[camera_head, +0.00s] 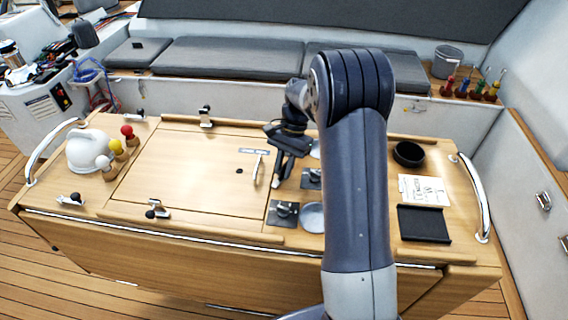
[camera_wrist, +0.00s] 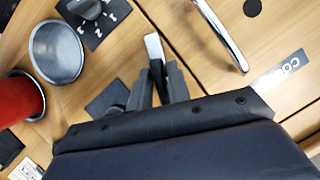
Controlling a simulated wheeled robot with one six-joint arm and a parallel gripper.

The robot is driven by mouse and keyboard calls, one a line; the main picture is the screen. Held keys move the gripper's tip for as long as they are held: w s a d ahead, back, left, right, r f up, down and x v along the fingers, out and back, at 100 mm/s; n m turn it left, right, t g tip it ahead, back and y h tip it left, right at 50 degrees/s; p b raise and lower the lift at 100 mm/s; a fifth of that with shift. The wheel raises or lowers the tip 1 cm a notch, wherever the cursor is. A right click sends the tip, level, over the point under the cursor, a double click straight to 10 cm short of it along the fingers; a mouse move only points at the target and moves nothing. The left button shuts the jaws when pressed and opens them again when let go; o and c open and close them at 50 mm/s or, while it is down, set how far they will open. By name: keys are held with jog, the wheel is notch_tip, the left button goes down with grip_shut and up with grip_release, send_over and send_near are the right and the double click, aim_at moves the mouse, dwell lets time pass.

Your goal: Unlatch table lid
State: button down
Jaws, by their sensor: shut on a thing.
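The wooden table lid (camera_head: 185,165) lies flat and closed in the table top. It has a curved metal handle (camera_head: 256,170) near its right edge; the handle also shows in the wrist view (camera_wrist: 222,36). My gripper (camera_head: 279,177) points down just right of the handle, by the lid's right-hand seam. In the wrist view, my gripper (camera_wrist: 163,75) is shut on a small pale metal latch piece (camera_wrist: 153,46), mostly hidden by the fingers. Other latches with dark knobs sit at the lid's far edge (camera_head: 205,117) and near edge (camera_head: 157,209).
Right of the gripper are knob plates (camera_head: 284,212), a metal bowl (camera_head: 312,217) and a red cup (camera_wrist: 22,97). A black bowl (camera_head: 408,154) and black tray (camera_head: 424,224) lie farther right. A white kettle (camera_head: 86,150) stands at left. The lid's top is mostly clear.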

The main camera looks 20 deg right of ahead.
jog(key=n, duration=0.2)
jog(key=n+h, duration=0.1)
jog(key=n, duration=0.1)
jog(key=shift+n+g+h, duration=0.3)
jog(key=shift+g, duration=0.1)
jog(key=shift+p, duration=0.3)
jog(key=c, duration=1.5)
grip_release()
jog(key=shift+o, duration=0.2)
jog(key=b+v, duration=0.1)
jog(key=v, duration=1)
jog(key=shift+w+a+f, duration=0.1)
jog(key=p+x, duration=0.1)
jog(key=x, duration=1)
